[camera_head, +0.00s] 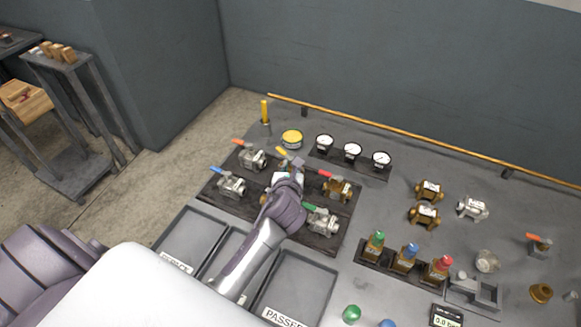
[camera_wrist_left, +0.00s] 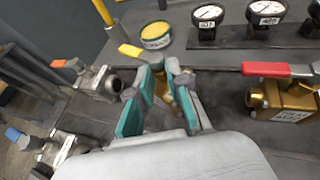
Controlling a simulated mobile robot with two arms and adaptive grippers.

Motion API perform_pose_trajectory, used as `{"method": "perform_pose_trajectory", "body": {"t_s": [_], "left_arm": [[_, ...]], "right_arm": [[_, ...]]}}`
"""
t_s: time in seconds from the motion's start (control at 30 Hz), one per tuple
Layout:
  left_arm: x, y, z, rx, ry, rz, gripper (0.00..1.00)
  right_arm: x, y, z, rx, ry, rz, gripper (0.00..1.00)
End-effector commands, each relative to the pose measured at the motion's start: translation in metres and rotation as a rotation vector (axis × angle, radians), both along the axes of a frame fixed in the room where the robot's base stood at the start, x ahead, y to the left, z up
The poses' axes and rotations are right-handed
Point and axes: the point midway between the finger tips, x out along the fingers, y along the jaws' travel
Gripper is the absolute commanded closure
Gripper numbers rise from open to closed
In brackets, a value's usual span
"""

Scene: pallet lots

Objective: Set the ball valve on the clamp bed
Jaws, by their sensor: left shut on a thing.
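My left gripper (camera_head: 288,176) reaches over the dark valve tray (camera_head: 238,206). In the left wrist view its teal-padded fingers (camera_wrist_left: 161,82) are shut on a brass ball valve (camera_wrist_left: 168,96) with a yellow handle (camera_wrist_left: 130,51). The fingers hide most of its body; I cannot tell whether it is lifted. In the head view the yellow handle (camera_head: 281,151) shows just beyond the fingers. A grey block fixture (camera_head: 474,292) at lower right may be the clamp bed; nothing is clearly seated in it. My right gripper is not in view.
Neighbouring valves have orange (camera_head: 252,159), blue (camera_head: 231,185), red (camera_head: 338,188) and green (camera_head: 321,221) handles. Gauges (camera_head: 352,151) stand behind. Bottles (camera_head: 405,258) stand between the tray and the fixture. Loose fittings (camera_head: 428,191) lie right. Empty bins (camera_head: 303,283) are in front.

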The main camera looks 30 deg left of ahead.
Motion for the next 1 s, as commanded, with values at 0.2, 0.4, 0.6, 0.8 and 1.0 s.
{"method": "perform_pose_trajectory", "body": {"t_s": [0.2,0.4,0.6,0.8,1.0], "left_arm": [[0.001,0.0,0.0,0.003,-0.005,-0.001,1.0],[0.0,0.0,-0.003,0.001,0.0,0.0,0.57],[0.0,0.0,-0.003,0.0,0.0,0.0,0.57],[-0.007,-0.003,0.003,0.0,0.0,0.0,0.57],[-0.041,-0.019,0.018,0.001,0.0,-0.003,0.57]], "right_arm": [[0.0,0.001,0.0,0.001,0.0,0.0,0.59],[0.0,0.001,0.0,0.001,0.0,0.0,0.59],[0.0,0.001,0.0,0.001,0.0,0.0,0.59],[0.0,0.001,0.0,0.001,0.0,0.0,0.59],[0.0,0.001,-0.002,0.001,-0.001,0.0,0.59]]}}
